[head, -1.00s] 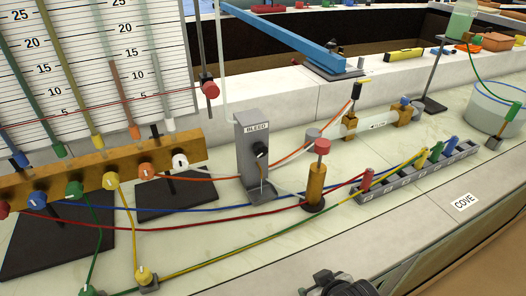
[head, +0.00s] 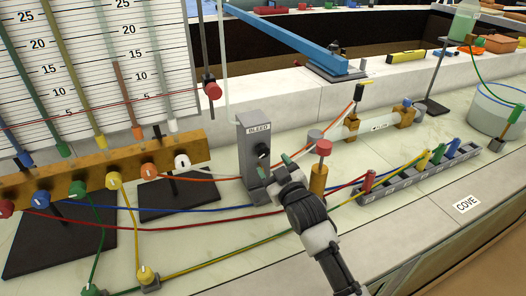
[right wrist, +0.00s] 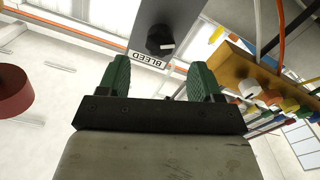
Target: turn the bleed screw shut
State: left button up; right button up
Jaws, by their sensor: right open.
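The bleed screw is a black knob (head: 263,149) on the front of a grey upright post (head: 253,130) labelled BLEED. In the right wrist view the knob (right wrist: 160,40) shows upside down with a pale pointer mark, beyond the fingertips and between their lines. My right gripper (head: 277,166) is just in front of the post, slightly below the knob. In the right wrist view its green fingers (right wrist: 160,75) are spread apart with nothing between them. The gripper partly hides the post's foot. My left gripper is not in view.
Coloured tubes run low over the bench to a brass valve bar (head: 110,172) and a grey numbered rack (head: 415,175).

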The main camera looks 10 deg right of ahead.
aim_at(264, 154)
jog(key=w, duration=0.2)
jog(key=w+a, duration=0.1)
jog(key=w, duration=0.4)
jog(key=shift+w+a, duration=0.25)
jog(key=c, duration=0.9)
